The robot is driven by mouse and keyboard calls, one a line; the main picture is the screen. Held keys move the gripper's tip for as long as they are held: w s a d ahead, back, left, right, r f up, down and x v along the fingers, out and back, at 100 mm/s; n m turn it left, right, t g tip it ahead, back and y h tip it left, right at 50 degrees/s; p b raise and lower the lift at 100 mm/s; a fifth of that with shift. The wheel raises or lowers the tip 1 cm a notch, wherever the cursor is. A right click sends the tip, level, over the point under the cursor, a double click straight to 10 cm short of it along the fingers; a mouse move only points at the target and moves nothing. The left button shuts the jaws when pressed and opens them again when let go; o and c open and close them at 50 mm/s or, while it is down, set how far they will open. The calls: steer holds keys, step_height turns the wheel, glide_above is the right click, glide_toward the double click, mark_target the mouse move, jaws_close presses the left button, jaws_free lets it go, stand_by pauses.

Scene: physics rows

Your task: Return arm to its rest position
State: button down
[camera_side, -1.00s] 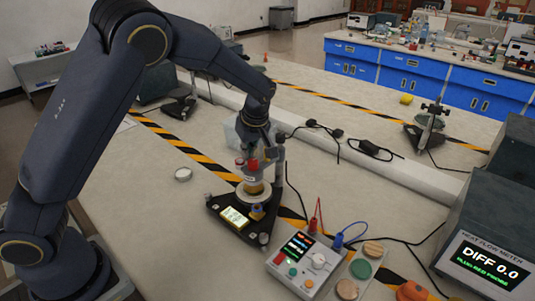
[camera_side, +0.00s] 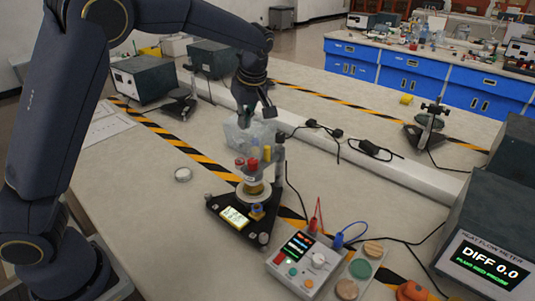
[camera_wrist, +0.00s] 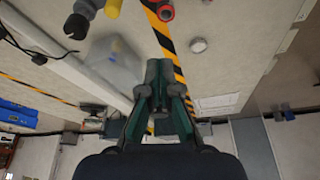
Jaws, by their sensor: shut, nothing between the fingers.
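My gripper (camera_side: 257,113) is at the end of my arm, raised above the bench. In the side view it hangs above and behind the triangular black apparatus (camera_side: 233,220), clear of it, with its tips pointing down. The wrist view shows its fingers (camera_wrist: 160,76) together with nothing between them. The apparatus carries a round pale disc, red and yellow topped parts (camera_side: 253,165) and a lit yellow display. The red ring-shaped top (camera_wrist: 166,12) shows at the upper edge of the wrist view.
A clear plastic box (camera_side: 240,135) stands behind the apparatus, near my gripper in the picture. A small round lid (camera_side: 183,174) lies to the left. A control box (camera_side: 304,264) with red and blue leads is in front. The heat flow meter (camera_side: 490,262) stands at right.

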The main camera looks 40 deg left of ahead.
steer(key=s+a+r+m+t+h, duration=0.1)
steer(key=s+a+r+t+h, duration=0.25)
steer(key=s+r, duration=0.8)
steer(key=s+d+f+m, duration=0.2)
steer(key=s+d+m, duration=0.1)
steer(key=s+m, duration=0.3)
steer(key=s+d+f+m, duration=0.3)
steer(key=s+m, duration=0.4)
steer(key=s, duration=0.2)
steer(key=shift+f+m+t, duration=0.3)
steer(key=shift+f+t, duration=0.05)
steer(key=shift+t, duration=0.1)
steer(key=shift+d, duration=0.1)
